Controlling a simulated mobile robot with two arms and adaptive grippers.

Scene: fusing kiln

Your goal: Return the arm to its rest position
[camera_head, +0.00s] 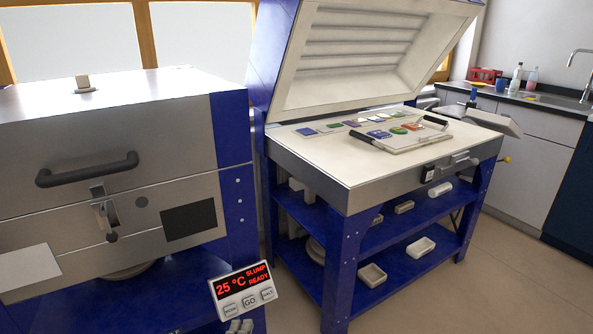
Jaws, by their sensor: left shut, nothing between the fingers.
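My left gripper (240,326) shows only as two small grey fingertips at the bottom edge, just below the control panel (243,290). They are close together with nothing between them, and the rest of that gripper and its arm lies outside the picture. My right gripper is not in view. The closed kiln (110,140) stands at the left with its black handle (87,170) on the front. The second kiln, right of it, has its lid (370,50) raised. The control panel reads 25 °C, SLUMP, READY.
A white board (402,137) with coloured glass pieces lies on the open kiln's pale bed (310,160). Small pale moulds, such as one (421,247), stand on its blue shelves. A counter with a sink (560,100) is behind at right. The floor (480,270) at right is clear.

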